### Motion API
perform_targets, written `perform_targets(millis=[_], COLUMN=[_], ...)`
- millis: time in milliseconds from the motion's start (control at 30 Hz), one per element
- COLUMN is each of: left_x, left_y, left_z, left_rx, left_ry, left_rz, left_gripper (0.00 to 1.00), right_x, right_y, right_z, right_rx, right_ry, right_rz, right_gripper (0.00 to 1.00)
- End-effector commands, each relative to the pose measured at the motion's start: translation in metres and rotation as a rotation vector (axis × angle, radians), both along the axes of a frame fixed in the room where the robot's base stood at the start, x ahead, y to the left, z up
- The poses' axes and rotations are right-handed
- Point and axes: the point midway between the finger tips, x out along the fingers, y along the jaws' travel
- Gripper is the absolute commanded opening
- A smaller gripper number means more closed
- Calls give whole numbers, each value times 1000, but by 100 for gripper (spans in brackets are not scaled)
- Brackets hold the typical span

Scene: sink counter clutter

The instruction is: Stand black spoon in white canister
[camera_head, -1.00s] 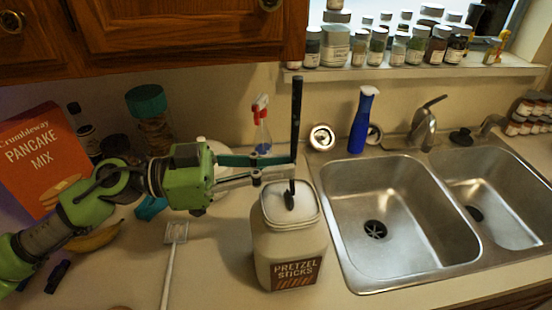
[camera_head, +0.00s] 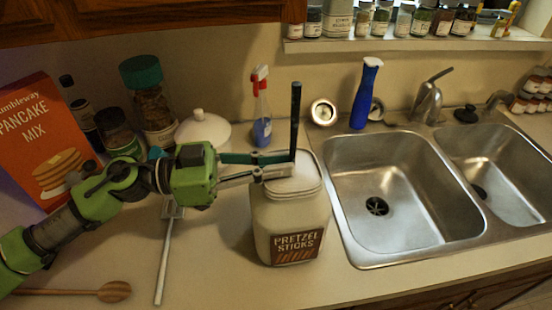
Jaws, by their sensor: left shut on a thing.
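The black spoon (camera_head: 295,116) stands nearly upright, its handle held in my left gripper (camera_head: 287,169). That gripper is shut on the handle and sits low at the back of the white canister's mouth. The white canister (camera_head: 262,220), labelled "Pretzel Sticks", stands upright on the counter left of the sink. The spoon's bowl no longer shows and appears to be down inside the canister; the fingers and the canister hide it. I cannot tell whether it touches the bottom. My right gripper is not in view.
A double sink (camera_head: 400,205) lies to the right. A spray bottle (camera_head: 262,115) and a white lidded pot (camera_head: 203,130) stand behind my left arm. A blue bottle (camera_head: 364,95) is behind the sink. A white-handled utensil (camera_head: 164,260) and wooden spoon (camera_head: 113,292) lie front left.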

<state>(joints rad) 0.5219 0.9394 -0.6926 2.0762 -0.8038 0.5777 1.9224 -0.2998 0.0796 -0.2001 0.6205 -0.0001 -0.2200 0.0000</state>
Motion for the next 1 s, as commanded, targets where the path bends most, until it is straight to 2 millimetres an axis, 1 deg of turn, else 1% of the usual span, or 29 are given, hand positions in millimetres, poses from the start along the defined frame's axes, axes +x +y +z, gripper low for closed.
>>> perform_targets(millis=[100, 400, 433, 500, 800, 867, 967, 1000], left_x=[0, -1, -1, -1, -2, -3, -5, -7], left_y=[0, 0, 0, 0, 2, 7, 21, 28], left_z=[-4, -7, -7, -8, -11, -12, -13, -13], left_rx=[1, 5, 5, 6, 11, 13, 14, 14], left_ry=[0, 4, 4, 5, 7, 9, 12, 11], left_rz=[0, -2, -2, -3, -4, -3, 0, 1], left_gripper=[0, 0, 15, 29, 29, 29, 29, 29], right_x=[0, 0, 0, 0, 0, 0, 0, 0], right_y=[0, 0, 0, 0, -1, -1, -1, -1], right_z=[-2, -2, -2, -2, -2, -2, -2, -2], right_rx=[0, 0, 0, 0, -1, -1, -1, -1], right_ry=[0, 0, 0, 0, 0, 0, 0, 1], right_rz=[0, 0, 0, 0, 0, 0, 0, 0], right_gripper=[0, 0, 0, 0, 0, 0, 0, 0])
